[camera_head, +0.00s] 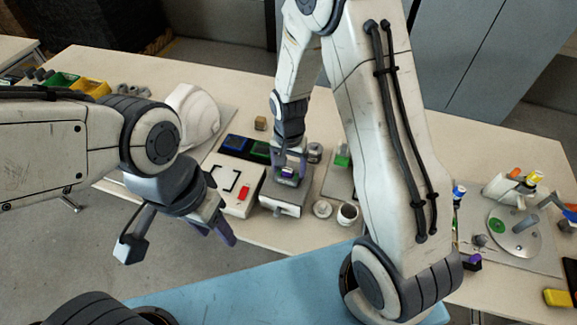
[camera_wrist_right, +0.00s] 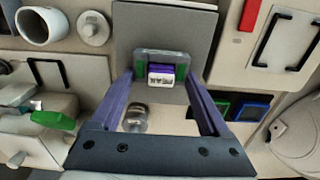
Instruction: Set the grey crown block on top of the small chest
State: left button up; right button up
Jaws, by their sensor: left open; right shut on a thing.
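The small chest (camera_head: 281,199) is a grey box near the front edge of the table, left of centre in the head view. Its grey top (camera_wrist_right: 165,32) fills the upper middle of the right wrist view. My right gripper (camera_head: 289,169) is shut on the grey crown block (camera_wrist_right: 163,70), which shows purple, white and green parts between the fingertips. The block is over the far part of the chest top; I cannot tell whether it touches. In the head view the fingers partly hide it. My left gripper (camera_head: 182,238) is open and empty, in front of the table.
A white case (camera_head: 231,181) with a black handle and red part stands left of the chest. A mug (camera_head: 347,214) and a round metal piece (camera_head: 322,209) stand at its right. Blue and green trays (camera_head: 245,148) and a white helmet shell (camera_head: 196,117) lie behind.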

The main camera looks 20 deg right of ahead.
jog(key=shift+f, duration=0.2)
jog(key=o, duration=1.2)
jog(key=shift+r, duration=0.15)
notch_tip(320, 180, up, 12)
jog(key=b, duration=0.1)
jog(key=s+a+r+n, duration=0.1)
jog(key=s+a+n, duration=0.2)
jog(key=s, duration=0.4)
jog(key=s+a+r+n, duration=0.2)
jog(key=s+a+n, duration=0.1)
jog(key=s+n, duration=0.3)
jog(key=s+a+r+n+y, duration=0.1)
jog(key=s+a+r+n, duration=0.1)
jog(key=s+n, duration=0.3)
jog(key=shift+s+a+r, duration=0.15)
jog(key=shift+s+a, duration=0.1)
jog(key=shift+s, duration=0.6)
jog(key=shift+s+a+r, duration=0.1)
jog(key=shift+s+a, duration=0.1)
jog(key=shift+s, duration=0.65)
